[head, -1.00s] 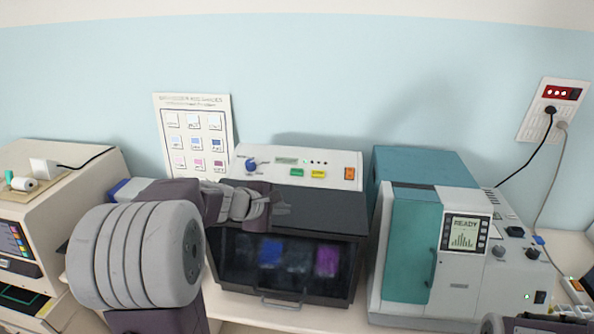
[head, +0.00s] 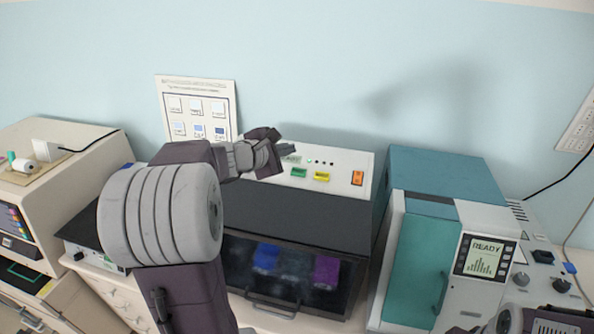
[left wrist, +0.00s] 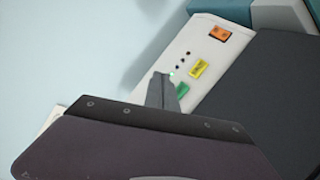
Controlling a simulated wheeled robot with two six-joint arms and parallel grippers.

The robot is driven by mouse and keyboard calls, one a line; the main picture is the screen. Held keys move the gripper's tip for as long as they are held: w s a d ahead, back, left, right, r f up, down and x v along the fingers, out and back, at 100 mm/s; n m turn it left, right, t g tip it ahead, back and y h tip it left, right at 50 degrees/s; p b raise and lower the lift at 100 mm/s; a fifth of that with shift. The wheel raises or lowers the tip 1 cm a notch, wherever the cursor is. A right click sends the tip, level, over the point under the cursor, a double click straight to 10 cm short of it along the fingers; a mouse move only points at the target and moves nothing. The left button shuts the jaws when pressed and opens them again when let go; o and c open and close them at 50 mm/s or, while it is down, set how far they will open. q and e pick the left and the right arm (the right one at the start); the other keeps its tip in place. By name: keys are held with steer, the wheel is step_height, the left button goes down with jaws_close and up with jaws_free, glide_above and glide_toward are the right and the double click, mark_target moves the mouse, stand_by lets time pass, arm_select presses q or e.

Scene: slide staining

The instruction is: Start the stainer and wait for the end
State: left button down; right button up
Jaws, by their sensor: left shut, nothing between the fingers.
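The stainer (head: 290,222) is a dark box with a glass front and a white control strip on top. Blue and purple patches show behind its closed window. The strip carries a green button (head: 299,172), a yellow button (head: 321,176) and an orange switch (head: 357,177). My left gripper (head: 288,150) is shut and empty over the left part of the strip, hiding the knob there and part of the small display. In the left wrist view its fingertips (left wrist: 161,78) are beside the green button (left wrist: 182,90) and a lit green light; contact cannot be told. A small part of my right arm shows at lower right.
A teal and white machine (head: 440,230) whose screen reads READY stands to the right of the stainer. A beige machine (head: 62,190) stands at the left. A chart (head: 197,105) is on the wall behind. The wall space above the stainer is clear.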

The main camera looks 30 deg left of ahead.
arm_select(q)
steer(key=b, duration=0.5)
glide_above(299, 172)
steer(key=s, duration=0.3)
step_height(299, 172, down, 8)
steer(key=shift+r, duration=0.25)
steer(key=shift+s+a+f+b, duration=0.1)
steer(key=shift+s+f+b, duration=0.15)
steer(key=shift+b, duration=0.25)
steer(key=shift+w+f, duration=0.15)
steer(key=shift+w+f+b, duration=0.3)
steer(key=shift+w+b, duration=0.05)
steer(key=shift+w, duration=0.3)
steer(key=shift+s+r, duration=0.15)
steer(key=shift+s, duration=0.25)
arm_select(e)
step_height(299, 172, down, 7)
steer(key=w, duration=0.1)
steer(key=shift+d, duration=0.2)
arm_select(q)
steer(key=shift+w, duration=0.25)
arm_select(e)
steer(key=shift+w+f, duration=0.1)
steer(key=shift+w, duration=0.15)
